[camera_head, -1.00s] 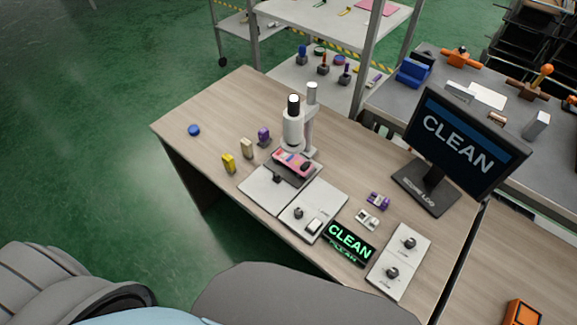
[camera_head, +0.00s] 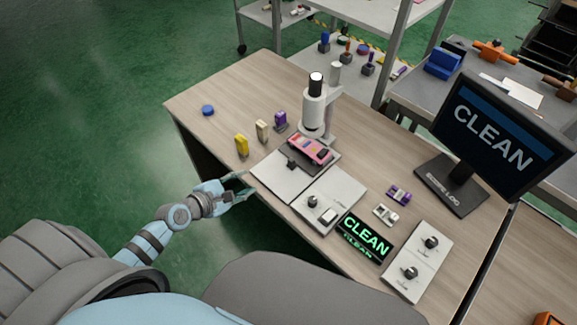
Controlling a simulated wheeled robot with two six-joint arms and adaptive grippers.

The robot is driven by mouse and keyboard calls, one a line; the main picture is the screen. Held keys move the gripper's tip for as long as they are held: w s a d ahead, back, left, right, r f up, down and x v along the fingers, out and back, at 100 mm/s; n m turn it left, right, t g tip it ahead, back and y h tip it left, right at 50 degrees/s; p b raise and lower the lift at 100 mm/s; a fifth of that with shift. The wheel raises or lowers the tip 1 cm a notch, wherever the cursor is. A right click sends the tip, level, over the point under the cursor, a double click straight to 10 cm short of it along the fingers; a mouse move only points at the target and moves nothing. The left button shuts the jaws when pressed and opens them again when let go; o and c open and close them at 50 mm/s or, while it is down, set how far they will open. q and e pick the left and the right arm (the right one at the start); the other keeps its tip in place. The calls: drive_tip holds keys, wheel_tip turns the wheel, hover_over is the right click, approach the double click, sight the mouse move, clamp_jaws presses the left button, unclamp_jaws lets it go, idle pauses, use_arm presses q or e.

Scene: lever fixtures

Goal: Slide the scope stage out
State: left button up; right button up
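The white microscope (camera_head: 313,105) stands at the table's middle. Its dark stage plate (camera_head: 326,166) lies at its foot, with a pink car-like piece (camera_head: 310,151) on it. A small dark knob (camera_head: 291,164) stands at the stage's front, over a pale base plate (camera_head: 276,180). My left gripper (camera_head: 246,186) is at the table's front edge, left of the pale plate and apart from the knob. Its fingers look parted, with nothing between them. My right gripper is not in view.
Yellow (camera_head: 242,145), cream (camera_head: 262,131) and purple (camera_head: 281,120) blocks stand left of the microscope. A panel with a knob and switch (camera_head: 335,196) lies right of the pale plate, near a green CLEAN sign (camera_head: 365,238). A monitor (camera_head: 490,135) stands at right.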

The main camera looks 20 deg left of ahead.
sight(289, 161)
use_arm(q)
drive_tip(key=d+r+n+h, duration=0.2)
drive_tip(key=d+r+n, duration=0.25)
drive_tip(key=n, duration=0.25)
drive_tip(key=shift+n+t, duration=0.3)
drive_tip(key=shift+n, duration=0.3)
drive_tip(key=b+x, duration=0.1)
drive_tip(key=x, duration=0.4)
drive_tip(key=b+x, duration=0.2)
drive_tip(key=x, duration=0.2)
drive_tip(key=a+b+x, duration=0.1)
drive_tip(key=x, duration=0.4)
drive_tip(key=shift+w+f+b, duration=0.2)
drive_tip(key=shift+w+b, duration=0.1)
drive_tip(key=shift+w, duration=0.25)
drive_tip(key=shift+c, duration=0.4)
clamp_jaws()
